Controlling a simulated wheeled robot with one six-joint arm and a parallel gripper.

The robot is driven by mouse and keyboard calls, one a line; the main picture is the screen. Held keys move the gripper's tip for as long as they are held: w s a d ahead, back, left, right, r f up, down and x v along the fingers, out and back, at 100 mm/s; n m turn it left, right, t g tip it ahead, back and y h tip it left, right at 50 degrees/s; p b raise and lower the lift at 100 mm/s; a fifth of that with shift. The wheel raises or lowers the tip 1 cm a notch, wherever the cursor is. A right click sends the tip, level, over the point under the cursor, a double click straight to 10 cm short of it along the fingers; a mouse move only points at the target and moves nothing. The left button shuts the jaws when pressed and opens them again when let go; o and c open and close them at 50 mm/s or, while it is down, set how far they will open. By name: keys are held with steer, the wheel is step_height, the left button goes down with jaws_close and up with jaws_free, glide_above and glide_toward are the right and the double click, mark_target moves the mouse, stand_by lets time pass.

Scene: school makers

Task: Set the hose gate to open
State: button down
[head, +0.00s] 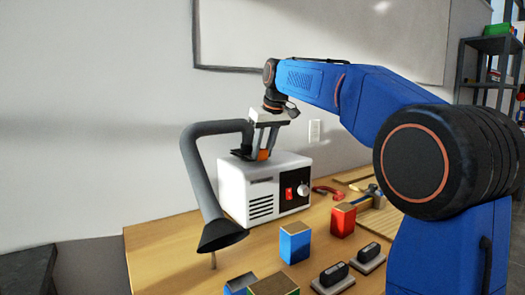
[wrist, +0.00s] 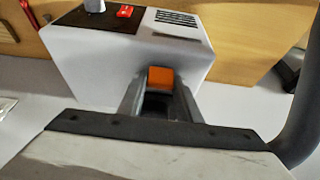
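The white extractor box (head: 262,190) stands on the wooden bench, with a red switch and a knob on its front. A grey hose (head: 202,180) rises from its top and bends down to a dark funnel hood. An orange tab (wrist: 161,76), which looks like the hose gate's handle, is at the top of the box; it also shows in the head view (head: 263,155). My gripper (wrist: 160,92) reaches over the box from behind, with one finger on each side of the tab. Whether the fingers press on it is unclear. The gate's setting cannot be read.
On the bench stand a blue block (head: 295,243) and a red block (head: 343,219). Two dark-handled erasers or sanding blocks (head: 331,277) lie at the front. A red clamp (head: 328,190) lies right of the box. The hose curves close to the gripper's left in the head view.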

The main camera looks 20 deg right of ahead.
steer(key=s+d, duration=0.2)
steer(key=s, duration=0.3)
steer(key=shift+s, duration=0.35)
steer(key=c, duration=1.3)
jaws_free()
steer(key=shift+r, duration=0.1)
steer(key=v, duration=1.7)
steer(key=shift+s, duration=0.15)
